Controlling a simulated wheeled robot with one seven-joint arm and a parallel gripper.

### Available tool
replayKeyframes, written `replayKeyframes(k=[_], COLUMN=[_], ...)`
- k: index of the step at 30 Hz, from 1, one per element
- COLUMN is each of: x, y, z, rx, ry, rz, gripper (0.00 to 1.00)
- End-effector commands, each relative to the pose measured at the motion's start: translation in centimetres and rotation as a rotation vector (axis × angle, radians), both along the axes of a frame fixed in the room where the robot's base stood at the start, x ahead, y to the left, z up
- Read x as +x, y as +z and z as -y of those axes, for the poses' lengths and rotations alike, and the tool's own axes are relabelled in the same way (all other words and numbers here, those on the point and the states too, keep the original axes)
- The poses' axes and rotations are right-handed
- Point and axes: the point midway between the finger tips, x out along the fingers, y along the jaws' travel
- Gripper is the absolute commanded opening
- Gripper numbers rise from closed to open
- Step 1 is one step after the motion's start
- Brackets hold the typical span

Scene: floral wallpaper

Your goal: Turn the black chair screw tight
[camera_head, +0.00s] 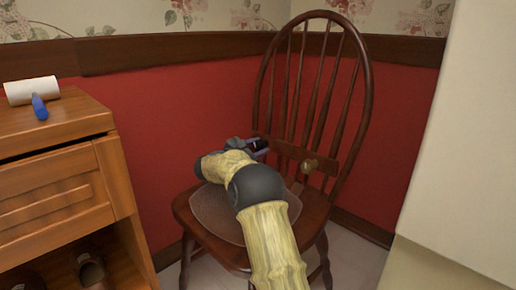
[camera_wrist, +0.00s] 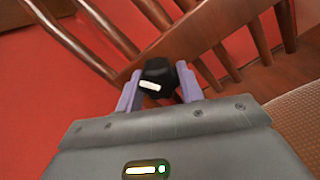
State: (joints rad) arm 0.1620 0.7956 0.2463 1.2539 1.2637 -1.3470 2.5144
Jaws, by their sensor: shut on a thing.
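The black chair screw (camera_wrist: 157,70) has a dark knob with a white mark. In the wrist view it sits against the wooden cross rail of the chair's back (camera_wrist: 205,32). The purple fingers of my gripper (camera_wrist: 158,86) are on either side of the knob and shut on it. In the head view, the wooden chair (camera_head: 357,110) stands in the corner, and my gripper (camera_head: 260,148) reaches the left end of its back rail. My arm covers part of the seat. The screw's shaft is hidden.
A brass-coloured knob (camera_head: 309,166) sticks out from the right part of the back rail. A pale upright surface (camera_head: 462,150) fills the right side.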

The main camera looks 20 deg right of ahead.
Motion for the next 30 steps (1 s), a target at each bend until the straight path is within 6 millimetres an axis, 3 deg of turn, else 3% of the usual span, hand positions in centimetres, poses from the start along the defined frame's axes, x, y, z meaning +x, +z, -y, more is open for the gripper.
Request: replayKeyframes(k=[7, 8, 11, 23, 30], x=[-0.1, -0.1, -0.1, -0.2, -1.3], y=[-0.3, -0.3, -0.3, 0.1, 0.3], z=[0.0, 0.0, 0.0, -0.5, -3.7], rx=[0.004, 0.003, 0.002, 0.000, 0.000], ry=[-0.004, -0.004, -0.004, 0.000, 0.002], rz=[-0.006, -0.007, -0.005, -0.003, -0.006], gripper=[0.14, 0.39, 0.59, 0.59, 0.59])
